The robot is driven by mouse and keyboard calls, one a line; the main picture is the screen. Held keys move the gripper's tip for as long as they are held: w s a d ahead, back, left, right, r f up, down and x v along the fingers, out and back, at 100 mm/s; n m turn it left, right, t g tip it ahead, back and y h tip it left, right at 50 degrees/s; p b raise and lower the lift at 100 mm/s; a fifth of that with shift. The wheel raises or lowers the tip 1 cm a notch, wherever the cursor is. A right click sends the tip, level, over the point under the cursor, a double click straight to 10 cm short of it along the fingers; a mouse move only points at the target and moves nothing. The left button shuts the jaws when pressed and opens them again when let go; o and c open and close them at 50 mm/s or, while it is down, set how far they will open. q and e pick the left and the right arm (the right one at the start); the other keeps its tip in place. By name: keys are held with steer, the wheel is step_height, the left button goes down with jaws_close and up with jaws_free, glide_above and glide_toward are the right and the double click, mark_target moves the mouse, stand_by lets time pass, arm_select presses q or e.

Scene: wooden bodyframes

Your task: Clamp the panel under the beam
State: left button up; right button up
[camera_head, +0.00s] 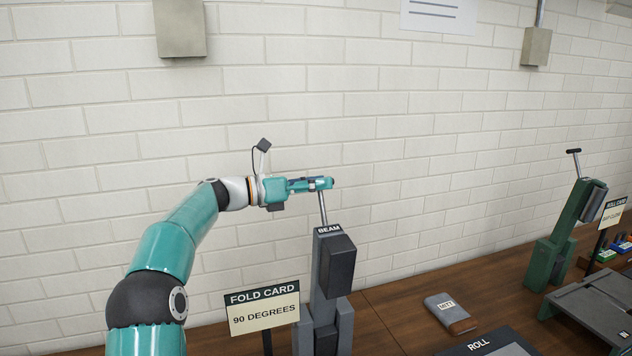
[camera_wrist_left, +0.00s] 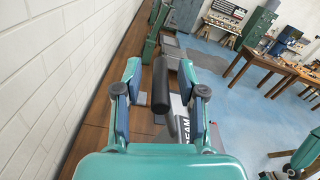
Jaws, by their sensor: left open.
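The dark grey machine marked BEAM (camera_head: 338,265) stands upright on the bench. A thin metal lever (camera_head: 323,208) rises from its top. My left gripper (camera_head: 326,184) is at the top of this lever and hides its end in the head view. In the left wrist view the black cylindrical handle (camera_wrist_left: 161,86) lies between the two spread fingers of my left gripper (camera_wrist_left: 161,98). Gaps show on both sides of the handle. The BEAM machine shows partly below the handle in the left wrist view. I cannot make out a panel under the beam. My right gripper is not in view.
A FOLD CARD sign reading 90 DEGREES (camera_head: 262,312) stands left of the machine. A MITT packet (camera_head: 448,312) lies on the wooden bench (camera_head: 400,300). A ROLL unit (camera_head: 495,345) is at the front. A green lever machine (camera_head: 566,235) stands right. A brick wall rises behind.

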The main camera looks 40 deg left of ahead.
arm_select(q)
jaws_close()
stand_by(0.3)
steer(key=shift+d, duration=0.1)
